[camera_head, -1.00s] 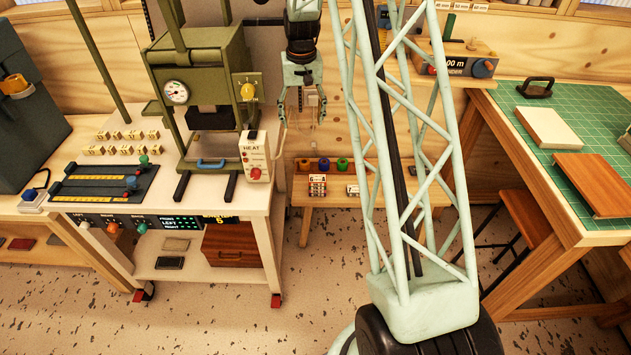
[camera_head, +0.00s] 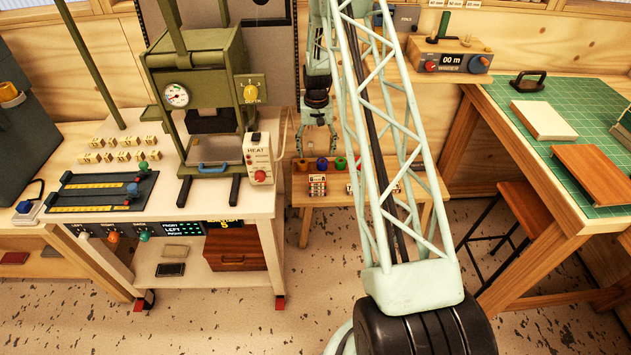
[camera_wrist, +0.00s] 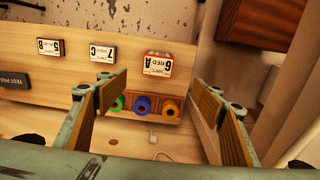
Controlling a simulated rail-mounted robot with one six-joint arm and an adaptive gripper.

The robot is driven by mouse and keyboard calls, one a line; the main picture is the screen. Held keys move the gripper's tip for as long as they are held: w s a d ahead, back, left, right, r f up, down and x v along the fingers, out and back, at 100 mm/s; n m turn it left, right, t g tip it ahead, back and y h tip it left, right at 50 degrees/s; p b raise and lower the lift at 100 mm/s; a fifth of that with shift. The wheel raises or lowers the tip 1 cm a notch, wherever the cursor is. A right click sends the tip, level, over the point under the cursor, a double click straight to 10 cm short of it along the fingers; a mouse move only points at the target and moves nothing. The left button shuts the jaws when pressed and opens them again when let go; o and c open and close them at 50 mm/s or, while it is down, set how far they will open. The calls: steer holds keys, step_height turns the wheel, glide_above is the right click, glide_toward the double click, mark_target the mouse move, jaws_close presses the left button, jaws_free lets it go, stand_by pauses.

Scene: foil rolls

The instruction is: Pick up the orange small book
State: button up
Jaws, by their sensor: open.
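A flat orange-brown book-like block (camera_head: 595,172) lies on the green cutting mat (camera_head: 585,98) of the right bench in the head view. It is the largest orange book shape in view; whether it is the small book named, I cannot tell. A cream block (camera_head: 543,120) lies beside it. My gripper (camera_head: 317,130) hangs pointing down over the low wooden table in the middle, far left of the orange block. In the wrist view my gripper (camera_wrist: 160,95) has its two fingers wide apart with nothing between them. No orange book is clear in the wrist view.
The low table (camera_head: 385,207) holds labelled boxes (camera_wrist: 157,65) and coloured rolls (camera_wrist: 141,105). A green press (camera_head: 200,75) stands on the left bench, with a heat box beside it. A brown stool (camera_head: 527,205) stands under the right bench.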

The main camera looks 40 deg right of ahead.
steer(key=shift+d+f, duration=0.25)
steer(key=shift+f, duration=0.55)
steer(key=shift+f, duration=0.1)
steer(key=b, duration=0.1)
glide_above(317, 178)
steer(key=shift+s+f, duration=0.15)
steer(key=shift+f, duration=4.05)
steer(key=shift+f, duration=0.1)
steer(key=shift+f+b, duration=0.65)
steer(key=shift+f, duration=1.85)
steer(key=shift+c, duration=0.7)
steer(key=c, duration=0.8)
